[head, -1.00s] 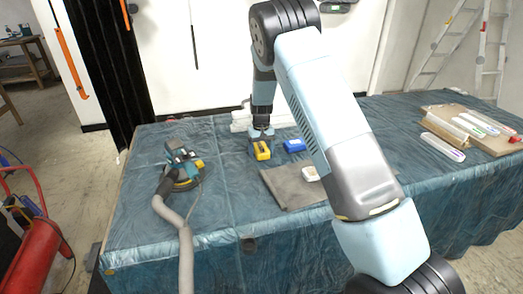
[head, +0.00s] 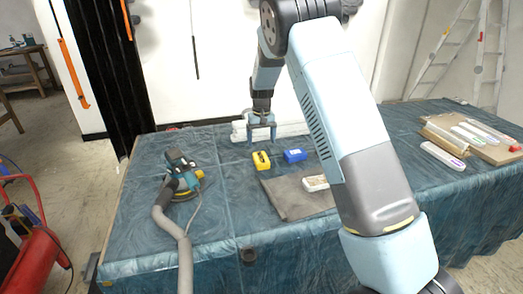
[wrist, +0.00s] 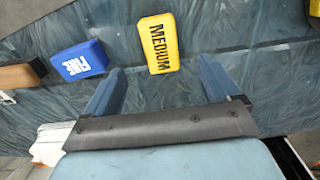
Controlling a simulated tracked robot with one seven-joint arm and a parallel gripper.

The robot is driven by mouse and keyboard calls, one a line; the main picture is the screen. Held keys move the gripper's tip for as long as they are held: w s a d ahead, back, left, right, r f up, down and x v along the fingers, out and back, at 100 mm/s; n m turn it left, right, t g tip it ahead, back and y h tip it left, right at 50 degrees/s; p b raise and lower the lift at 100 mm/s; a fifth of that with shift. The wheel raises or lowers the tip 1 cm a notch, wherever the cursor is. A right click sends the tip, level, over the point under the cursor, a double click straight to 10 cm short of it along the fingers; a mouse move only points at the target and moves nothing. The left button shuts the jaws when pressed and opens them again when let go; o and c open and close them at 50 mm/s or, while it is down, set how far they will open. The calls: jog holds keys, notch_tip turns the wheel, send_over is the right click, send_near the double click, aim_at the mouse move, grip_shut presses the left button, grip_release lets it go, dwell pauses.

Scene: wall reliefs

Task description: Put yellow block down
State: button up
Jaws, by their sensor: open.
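The yellow block (head: 261,160), marked MEDIUM, lies on the blue-covered table (head: 225,215) in the head view. It also shows in the wrist view (wrist: 162,44), beyond the fingertips and between their lines. My gripper (head: 261,138) is open and empty, above and behind the block in the head view and apart from it. In the wrist view both fingers (wrist: 158,82) are spread with only table cover between them.
A blue block (head: 295,155), marked FINE, lies just right of the yellow one. A grey mat (head: 290,198) with a white-topped block (head: 316,183) is in front. A sander (head: 183,176) with a hose stands left. A wooden board (head: 490,150) with tools lies right.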

jog(key=s+d+r+t, duration=0.1)
jog(key=s+d+r, duration=0.3)
jog(key=s+r, duration=0.3)
jog(key=s+d+r+m+t+y, duration=0.1)
jog(key=s+d+r, duration=0.4)
jog(key=r, duration=0.4)
jog(key=s+d+r, duration=0.2)
jog(key=s+r, duration=0.5)
jog(key=r, duration=0.1)
jog(key=s+d+r+t, duration=0.1)
jog(key=s+d, duration=0.2)
jog(key=s, duration=1)
jog(key=s+d+r+m+t+h, duration=0.1)
jog(key=s+d+t, duration=0.1)
jog(key=s, duration=1.1)
jog(key=shift+d+t, duration=0.3)
jog(key=shift+d, duration=0.3)
jog(key=shift+r, duration=0.1)
